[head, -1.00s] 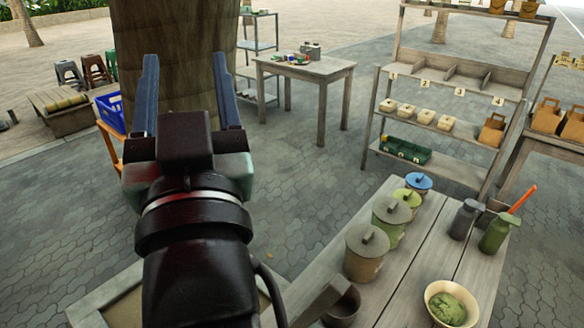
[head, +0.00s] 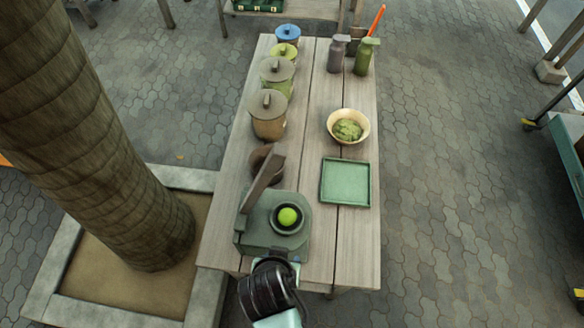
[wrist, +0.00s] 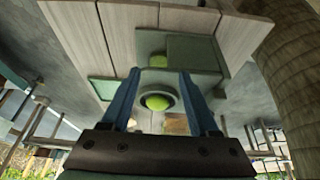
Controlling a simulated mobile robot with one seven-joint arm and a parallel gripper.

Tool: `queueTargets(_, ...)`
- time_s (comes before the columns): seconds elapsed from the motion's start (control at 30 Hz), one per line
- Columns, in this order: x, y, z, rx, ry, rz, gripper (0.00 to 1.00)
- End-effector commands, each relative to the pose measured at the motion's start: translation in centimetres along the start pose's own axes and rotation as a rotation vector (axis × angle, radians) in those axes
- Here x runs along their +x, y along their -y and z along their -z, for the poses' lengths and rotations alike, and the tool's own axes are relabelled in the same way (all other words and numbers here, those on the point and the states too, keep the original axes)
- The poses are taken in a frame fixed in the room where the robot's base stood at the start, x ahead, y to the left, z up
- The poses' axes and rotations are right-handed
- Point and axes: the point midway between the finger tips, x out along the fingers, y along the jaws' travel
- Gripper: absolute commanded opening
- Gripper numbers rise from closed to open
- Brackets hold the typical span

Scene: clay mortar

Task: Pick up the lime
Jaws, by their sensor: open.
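The lime (head: 288,216) is bright green and round, and rests in a dark round ring on a green stand with an upright lever, near the front of the wooden table. In the wrist view a green ball in a dark ring (wrist: 158,101) shows between the fingers. My gripper (wrist: 159,72) is open, with two blue fingers spread apart and nothing clamped. In the head view my dark wrist is just in front of the stand, and the fingers are not clearly visible. A second yellow-green round shape shows higher in the wrist view; I cannot tell what it is.
On the table (head: 235,210), an empty green tray (head: 346,205) lies right of the stand. Behind it is a bowl (head: 332,127) of green mash. Lidded jars (head: 268,125) line the left side, with two bottles at the back. A tree trunk (head: 110,160) stands left.

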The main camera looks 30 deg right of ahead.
Motion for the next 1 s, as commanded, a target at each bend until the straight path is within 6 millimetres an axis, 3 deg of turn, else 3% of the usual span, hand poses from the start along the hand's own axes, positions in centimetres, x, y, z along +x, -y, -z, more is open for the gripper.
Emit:
queueTargets(0.13,0.8,0.1,2.8,0.001,-0.003,0.001,0.61)
queueTargets(0.47,1.9,0.1,5.2,-0.002,-0.004,0.001,0.61)
queueTargets(0.77,3.5,0.1,9.4,0.0,-0.004,0.002,0.61)
queueTargets(1.0,4.8,0.1,9.1,-0.002,-0.002,0.002,0.61)
